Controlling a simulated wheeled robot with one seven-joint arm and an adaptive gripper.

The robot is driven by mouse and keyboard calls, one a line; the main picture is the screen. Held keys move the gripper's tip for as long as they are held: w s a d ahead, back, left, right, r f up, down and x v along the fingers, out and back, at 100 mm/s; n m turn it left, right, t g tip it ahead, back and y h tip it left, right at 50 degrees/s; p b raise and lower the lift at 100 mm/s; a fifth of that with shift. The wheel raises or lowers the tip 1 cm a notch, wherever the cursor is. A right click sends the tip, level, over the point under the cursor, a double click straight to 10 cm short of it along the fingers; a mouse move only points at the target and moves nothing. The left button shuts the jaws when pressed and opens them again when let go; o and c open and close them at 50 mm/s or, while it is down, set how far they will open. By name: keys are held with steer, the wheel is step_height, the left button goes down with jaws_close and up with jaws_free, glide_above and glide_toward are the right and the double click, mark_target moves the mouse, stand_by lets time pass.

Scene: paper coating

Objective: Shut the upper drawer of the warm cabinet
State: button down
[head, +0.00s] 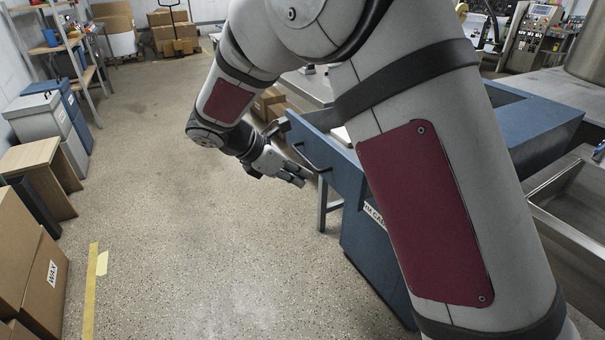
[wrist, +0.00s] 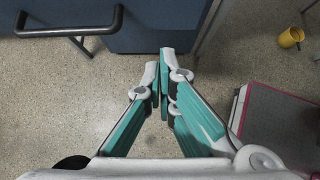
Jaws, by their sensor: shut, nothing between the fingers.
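The warm cabinet (head: 372,248) is blue, with a partly covered label, and stands right of centre in the head view, largely hidden behind my arm. Its upper drawer (head: 346,178) is pulled out toward the left, and something pale shows inside it. A black bar handle (head: 309,158) is on the drawer's front. My gripper (head: 304,178) is shut and empty, close to the drawer front beside the handle. In the wrist view, the shut fingertips (wrist: 165,58) are at the lower edge of the blue front (wrist: 155,28), with the handle (wrist: 70,31) to the left. I cannot tell whether they touch.
Open speckled floor (head: 200,230) lies left of the cabinet. Cardboard boxes (head: 22,260), a wooden stand (head: 40,165) and bins (head: 45,118) line the left side. A steel basin (head: 575,200) is at the right. A yellow cup (wrist: 290,37) shows in the wrist view.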

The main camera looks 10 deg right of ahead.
glide_toward(343, 189)
step_height(343, 189, down, 3)
steer(key=a, duration=0.1)
steer(key=shift+w+d+f+b, duration=0.1)
steer(key=shift+w+d+b, duration=0.15)
steer(key=shift+d, duration=0.8)
steer(key=shift+w+d+f+b, duration=0.1)
steer(key=shift+w+d+b, duration=0.15)
steer(key=shift+d, duration=0.75)
steer(key=w+d, duration=0.3)
steer(key=d, duration=0.6)
steer(key=w+d+p, duration=0.1)
steer(key=w+d, duration=0.2)
steer(key=d, duration=0.6)
steer(key=w+d, duration=0.3)
steer(key=d, duration=0.6)
steer(key=shift+d, duration=0.4)
steer(key=shift+w+d+r, duration=0.1)
steer(key=shift+w+d, duration=0.1)
steer(key=shift+d, duration=0.65)
